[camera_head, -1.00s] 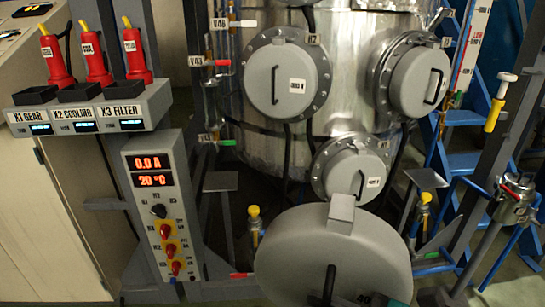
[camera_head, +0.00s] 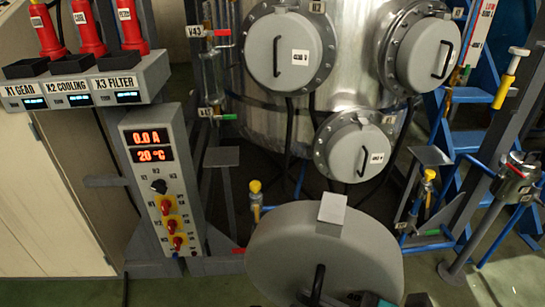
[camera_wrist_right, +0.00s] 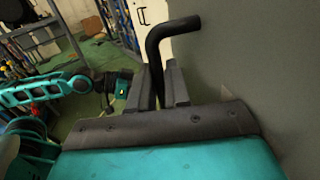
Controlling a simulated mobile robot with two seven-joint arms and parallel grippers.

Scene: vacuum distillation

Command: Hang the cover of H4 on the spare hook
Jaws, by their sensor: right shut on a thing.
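The cover (camera_head: 335,243) is a large grey round disc in the foreground at the bottom of the head view, with a pale square tab (camera_head: 333,207) on its top edge. Its black bent handle (camera_head: 318,285) faces me. In the right wrist view the grey face (camera_wrist_right: 250,70) fills the right side. The fingers of my right gripper (camera_wrist_right: 165,88) are shut on the black handle (camera_wrist_right: 172,33). The cover is tilted and appears clear of the vessel. I cannot make out the spare hook. My left gripper does not show clearly in either view.
A steel vessel (camera_head: 345,95) with several closed round hatches stands behind the cover. A control panel (camera_head: 160,190) and red-bottle shelf (camera_head: 85,80) are at left. Yellow-topped posts (camera_head: 256,195) and blue stairs (camera_head: 465,140) stand nearby. Green floor (camera_head: 515,275) is open at lower right.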

